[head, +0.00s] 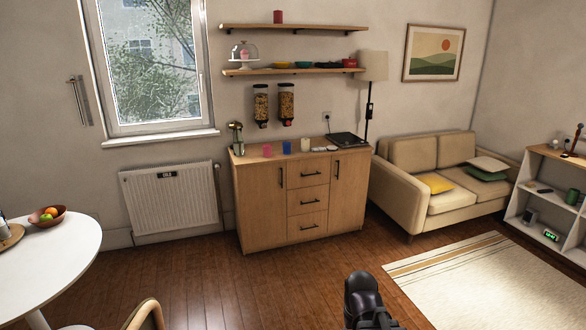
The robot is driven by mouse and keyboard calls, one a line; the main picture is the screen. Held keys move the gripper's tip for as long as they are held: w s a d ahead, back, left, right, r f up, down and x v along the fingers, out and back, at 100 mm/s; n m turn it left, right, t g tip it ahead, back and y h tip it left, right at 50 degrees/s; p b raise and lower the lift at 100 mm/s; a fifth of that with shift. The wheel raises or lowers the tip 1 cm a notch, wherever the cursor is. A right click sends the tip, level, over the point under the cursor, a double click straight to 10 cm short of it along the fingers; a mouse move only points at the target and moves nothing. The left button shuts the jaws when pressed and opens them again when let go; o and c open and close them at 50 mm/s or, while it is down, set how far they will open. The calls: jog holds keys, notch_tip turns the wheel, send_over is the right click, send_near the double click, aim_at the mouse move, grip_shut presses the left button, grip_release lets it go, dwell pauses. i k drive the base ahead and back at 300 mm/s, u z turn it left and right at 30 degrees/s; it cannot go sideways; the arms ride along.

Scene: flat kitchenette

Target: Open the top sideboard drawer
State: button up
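The wooden sideboard (266,212) stands against the back wall, between the radiator and the sofa. It has a door on each side and a middle column of drawers. The top sideboard drawer (308,167) is closed, flush with the front, with a dark bar handle (311,173). Part of my arm shows at the bottom edge, right of centre, well in front of the sideboard. The fingertips of my gripper cannot be made out.
Cups and a dark flat appliance (346,139) stand on the sideboard top. A white round table (50,262) with a chair (145,314) is at left. A sofa (430,170) and rug (480,284) are at right. Wooden floor before the sideboard is clear.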

aim_at(306, 172)
jog(key=i, duration=3.65)
